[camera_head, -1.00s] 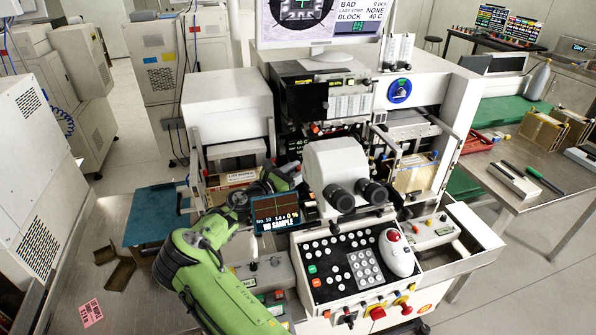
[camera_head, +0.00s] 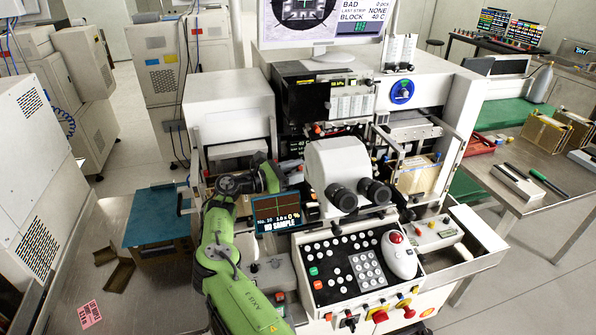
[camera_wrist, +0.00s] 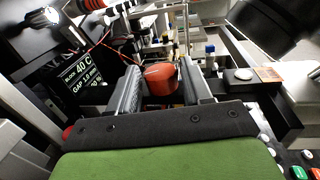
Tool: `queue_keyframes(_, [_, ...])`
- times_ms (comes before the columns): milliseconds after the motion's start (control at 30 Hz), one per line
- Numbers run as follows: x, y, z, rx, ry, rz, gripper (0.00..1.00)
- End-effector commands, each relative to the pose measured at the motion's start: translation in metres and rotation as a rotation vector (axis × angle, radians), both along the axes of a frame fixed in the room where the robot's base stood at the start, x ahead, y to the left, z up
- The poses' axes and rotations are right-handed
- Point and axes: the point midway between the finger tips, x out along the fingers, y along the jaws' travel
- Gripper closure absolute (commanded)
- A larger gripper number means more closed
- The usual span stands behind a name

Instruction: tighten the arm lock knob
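A round orange-red knob (camera_wrist: 160,78) shows in the wrist view, between the two dark fingers of my gripper (camera_wrist: 160,84). The fingers stand apart with narrow gaps beside the knob, so the gripper looks open. I cannot tell how deep the knob sits between the fingertips. In the head view my green arm reaches up to the machine, left of the microscope; the fingertips are hidden there. A small orange-red part (camera_head: 318,130) shows above the microscope in the head view; I cannot tell if it is the same knob.
The microscope head (camera_head: 338,172) stands right of my arm, and a dark eyepiece (camera_wrist: 270,28) shows close by in the wrist view. A small "NO SAMPLE" screen (camera_head: 276,213) and the button panel (camera_head: 345,265) lie close to my arm. A black readout (camera_wrist: 82,75) is left of the fingers.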

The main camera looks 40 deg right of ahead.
Motion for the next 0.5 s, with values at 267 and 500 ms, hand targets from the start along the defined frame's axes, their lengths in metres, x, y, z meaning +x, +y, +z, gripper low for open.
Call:
queue_keyframes(267, [0.0, 0.0, -0.001, 0.001, 0.0, 0.0, 0.35])
queue_keyframes(500, [0.0, 0.001, 0.021, -0.001, -0.003, 0.0, 0.35])
